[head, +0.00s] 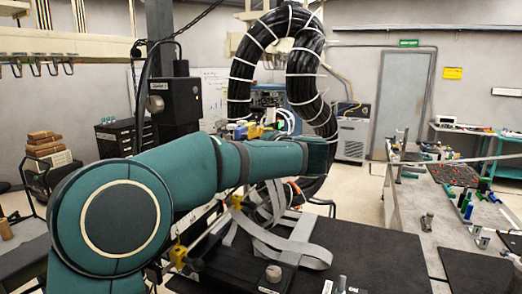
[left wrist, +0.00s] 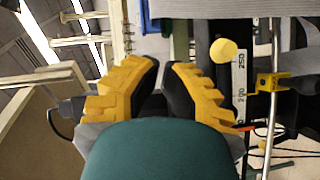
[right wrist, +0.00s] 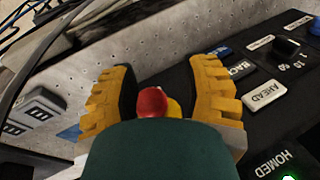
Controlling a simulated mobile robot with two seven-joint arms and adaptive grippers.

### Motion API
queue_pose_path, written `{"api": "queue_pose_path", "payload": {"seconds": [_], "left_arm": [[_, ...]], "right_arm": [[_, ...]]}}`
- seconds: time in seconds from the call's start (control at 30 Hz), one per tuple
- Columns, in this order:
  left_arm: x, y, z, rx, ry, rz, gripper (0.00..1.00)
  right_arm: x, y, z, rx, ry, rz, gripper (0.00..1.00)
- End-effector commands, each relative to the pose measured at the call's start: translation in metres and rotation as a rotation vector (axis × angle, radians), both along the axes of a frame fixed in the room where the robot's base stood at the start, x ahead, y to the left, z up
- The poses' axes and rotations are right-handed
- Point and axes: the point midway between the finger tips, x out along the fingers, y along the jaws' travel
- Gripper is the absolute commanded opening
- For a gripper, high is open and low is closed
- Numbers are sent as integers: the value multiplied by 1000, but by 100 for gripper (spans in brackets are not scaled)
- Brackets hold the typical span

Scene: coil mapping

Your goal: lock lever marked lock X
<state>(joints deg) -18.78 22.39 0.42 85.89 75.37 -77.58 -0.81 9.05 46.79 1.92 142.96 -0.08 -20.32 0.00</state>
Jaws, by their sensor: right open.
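No marking "lock X" is readable in any view. In the right wrist view, a red rounded knob (right wrist: 152,102) with a yellow part behind it shows between the fingers of my open right gripper (right wrist: 165,75). I cannot tell whether it is the lever or whether the fingers touch it. In the left wrist view, my left gripper (left wrist: 165,72) has its fingers close together, a narrow gap between them, with nothing seen held. A yellow round knob (left wrist: 223,50) stands right of its fingertips, beside a numbered scale (left wrist: 240,78). In the head view neither gripper shows clearly.
A dark control panel (right wrist: 225,100) with labelled plates lies right of my right gripper. A yellow clamp (left wrist: 270,84) sits on a metal rod. A thick black cable coil (head: 305,65) stands behind my arm. A cluttered bench (head: 425,205) is at the right.

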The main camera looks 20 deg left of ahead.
Motion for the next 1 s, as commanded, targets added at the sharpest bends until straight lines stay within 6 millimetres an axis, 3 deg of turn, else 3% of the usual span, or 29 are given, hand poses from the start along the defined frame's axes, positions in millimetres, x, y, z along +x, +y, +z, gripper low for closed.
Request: {"api": "queue_pose_path", "payload": {"seconds": [0.03, 0.3, 0.5, 1.0], "left_arm": [[-1, 2, 7, 0, -4, 0, 0], [-9, -51, 38, 0, -4, -1, 0], [-14, -74, 53, 0, -4, -1, 0], [-16, -80, 59, 1, -4, 2, 0]], "right_arm": [[0, 0, 2, 0, 0, 0, 47], [0, 0, -1, 0, 0, 1, 47], [0, 0, 0, 0, 0, 0, 47], [0, 0, 0, 0, 0, 0, 47]]}}
